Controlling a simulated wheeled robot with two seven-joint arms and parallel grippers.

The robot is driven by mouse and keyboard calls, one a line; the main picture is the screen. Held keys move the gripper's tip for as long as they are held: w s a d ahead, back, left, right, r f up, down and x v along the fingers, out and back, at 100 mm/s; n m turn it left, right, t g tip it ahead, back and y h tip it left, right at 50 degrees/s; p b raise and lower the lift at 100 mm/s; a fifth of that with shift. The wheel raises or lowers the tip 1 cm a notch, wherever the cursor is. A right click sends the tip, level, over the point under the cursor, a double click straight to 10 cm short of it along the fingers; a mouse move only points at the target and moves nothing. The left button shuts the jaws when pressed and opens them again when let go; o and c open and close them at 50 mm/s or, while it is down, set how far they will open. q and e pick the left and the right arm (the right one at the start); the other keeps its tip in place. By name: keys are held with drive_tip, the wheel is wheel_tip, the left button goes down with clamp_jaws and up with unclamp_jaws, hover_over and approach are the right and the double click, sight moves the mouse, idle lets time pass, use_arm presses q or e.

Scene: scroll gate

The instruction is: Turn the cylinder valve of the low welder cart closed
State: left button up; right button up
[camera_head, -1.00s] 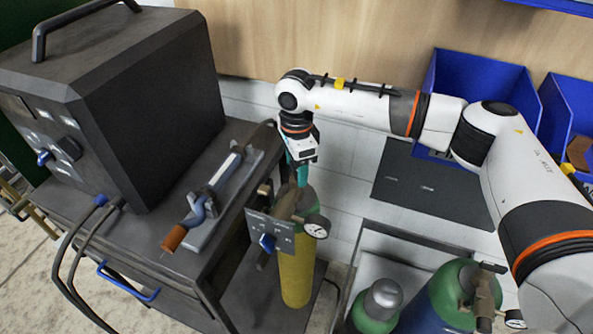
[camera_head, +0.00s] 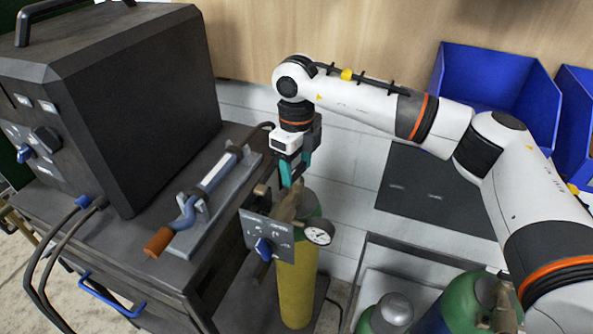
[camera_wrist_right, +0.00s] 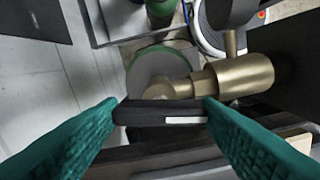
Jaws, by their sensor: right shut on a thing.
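The low welder cart (camera_head: 120,240) stands at the left with a yellow cylinder (camera_head: 296,285) with a green shoulder at its right end. On top of the cylinder are a brass valve body, a gauge (camera_head: 319,232) and a grey plate with a blue knob (camera_head: 264,248). My right gripper (camera_head: 291,178) points down over the valve. In the right wrist view its teal fingers sit either side of a dark handle with a white mark (camera_wrist_right: 160,112), shut on it. The brass fitting (camera_wrist_right: 240,78) shows just beyond. The handle is mostly hidden in the head view. My left gripper is out of view.
A dark welder box (camera_head: 120,110) and a torch with an orange tip (camera_head: 158,242) are on the cart top. Blue bins (camera_head: 495,90) stand at the back right. More green cylinders (camera_head: 465,295) stand at the lower right.

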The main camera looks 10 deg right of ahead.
sight(297, 168)
drive_tip(key=m+b, duration=0.1)
drive_tip(key=m, duration=0.2)
drive_tip(key=shift+f+m+b, duration=0.1)
drive_tip(key=shift+m+b, duration=0.2)
drive_tip(key=shift+m, duration=0.1)
drive_tip(key=m+b, duration=0.1)
drive_tip(key=m, duration=0.2)
drive_tip(key=shift+m, duration=0.3)
drive_tip(key=m+b, duration=0.1)
drive_tip(key=m, duration=0.3)
drive_tip(key=shift+b, duration=0.4)
drive_tip(key=shift+m+b, duration=0.4)
drive_tip(key=shift+m, duration=1.6)
drive_tip(key=o, duration=1)
drive_tip(key=shift+r, duration=0.2)
wheel_tip(297, 168, up, 12)
drive_tip(key=shift+f, duration=0.15)
